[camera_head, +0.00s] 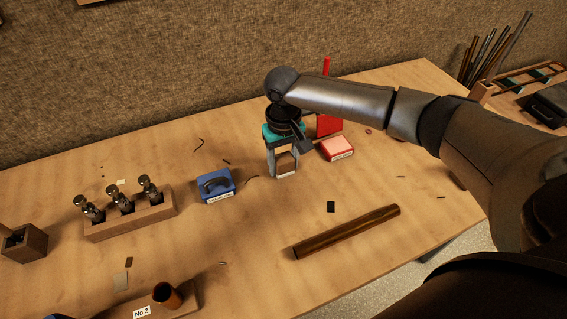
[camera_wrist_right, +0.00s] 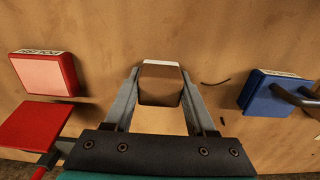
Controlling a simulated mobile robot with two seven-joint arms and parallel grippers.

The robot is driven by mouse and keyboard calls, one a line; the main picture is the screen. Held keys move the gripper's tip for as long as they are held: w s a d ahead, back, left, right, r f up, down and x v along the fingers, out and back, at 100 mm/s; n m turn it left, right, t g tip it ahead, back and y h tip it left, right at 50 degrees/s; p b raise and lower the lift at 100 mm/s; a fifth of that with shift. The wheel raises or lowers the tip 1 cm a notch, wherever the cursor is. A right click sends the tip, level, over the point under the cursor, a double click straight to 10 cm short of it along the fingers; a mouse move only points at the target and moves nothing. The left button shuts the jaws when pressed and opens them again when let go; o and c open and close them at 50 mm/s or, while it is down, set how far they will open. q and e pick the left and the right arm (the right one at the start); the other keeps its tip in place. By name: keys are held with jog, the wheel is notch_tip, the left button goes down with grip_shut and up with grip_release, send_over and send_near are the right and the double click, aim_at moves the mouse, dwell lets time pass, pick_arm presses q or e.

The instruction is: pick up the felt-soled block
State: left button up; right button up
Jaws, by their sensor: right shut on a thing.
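The felt-soled block, a small brown block (camera_head: 286,164) with a pale layer along one face, is between the fingers of my right gripper (camera_head: 284,172) in the head view. In the right wrist view the block (camera_wrist_right: 160,88) sits between the two grey fingertips of that gripper (camera_wrist_right: 160,84), which are shut on it from both sides. The gripper points down at the workbench. I cannot tell whether the block touches the bench top. My left gripper is not in view.
A red-and-white box (camera_head: 337,149) and a blue block with a dark handle (camera_head: 215,186) stand on either side of the gripper. A red stand (camera_head: 328,124) is behind. A brown tube (camera_head: 347,231) lies in front. A wooden rack (camera_head: 131,219) stands left on the bench (camera_head: 245,260).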

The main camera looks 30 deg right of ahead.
aim_at(283, 157)
jog(key=c, duration=0.3)
notch_tip(283, 157, up, 20)
jog(key=p, duration=0.5)
